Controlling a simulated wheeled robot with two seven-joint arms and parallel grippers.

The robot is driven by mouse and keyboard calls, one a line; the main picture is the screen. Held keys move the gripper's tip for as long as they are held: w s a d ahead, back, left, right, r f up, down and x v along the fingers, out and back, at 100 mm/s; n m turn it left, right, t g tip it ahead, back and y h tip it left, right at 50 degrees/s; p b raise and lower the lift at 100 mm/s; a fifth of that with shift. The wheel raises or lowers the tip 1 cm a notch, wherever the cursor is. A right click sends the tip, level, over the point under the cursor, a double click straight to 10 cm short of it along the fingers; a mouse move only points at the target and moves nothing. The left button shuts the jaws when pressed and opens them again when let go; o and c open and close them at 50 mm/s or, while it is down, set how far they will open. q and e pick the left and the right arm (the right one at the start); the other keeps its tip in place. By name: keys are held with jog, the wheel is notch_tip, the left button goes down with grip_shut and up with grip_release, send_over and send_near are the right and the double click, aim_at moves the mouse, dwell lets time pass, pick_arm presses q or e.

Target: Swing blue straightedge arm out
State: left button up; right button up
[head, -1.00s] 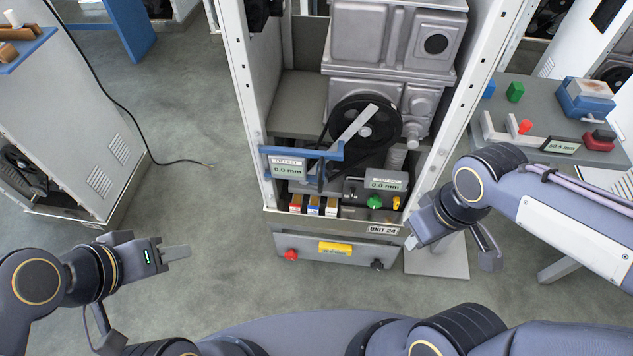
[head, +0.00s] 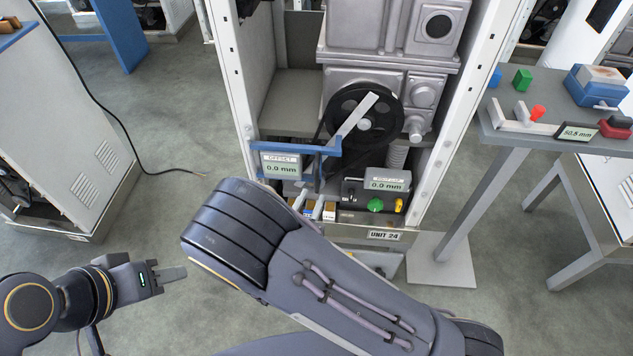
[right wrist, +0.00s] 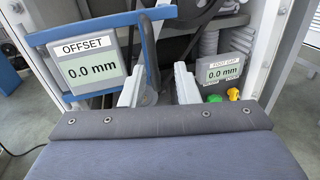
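The blue straightedge arm (head: 296,147) reaches across the front of the open cabinet, beside the black pulley wheel (head: 365,120). The OFFSET display, reading 0.0 mm (head: 281,165), hangs by it. In the right wrist view the blue arm (right wrist: 98,28) crosses the upper left, and a blue upright piece (right wrist: 150,55) comes down near the left finger. My right gripper (right wrist: 158,84) is open, its pale fingers apart below the bar; my forearm hides most of it in the head view.
The second display (head: 387,180), also 0.0 mm, and a green knob (head: 375,205) are right of the blue arm. White cabinet posts (head: 231,90) flank the opening. A grey side table (head: 550,140) with gauges stands right. Floor at left is clear except a black cable.

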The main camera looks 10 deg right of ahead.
aim_at(316, 180)
jog(key=shift+n+t, duration=0.3)
jog(key=shift+n, duration=0.1)
jog(key=x, duration=0.5)
jog(key=a+x, duration=0.1)
jog(key=x, duration=0.1)
jog(key=shift+w+d+f, duration=0.15)
jog(key=shift+w+f, duration=0.2)
jog(key=shift+w, duration=0.1)
jog(key=shift+c, duration=0.5)
grip_shut()
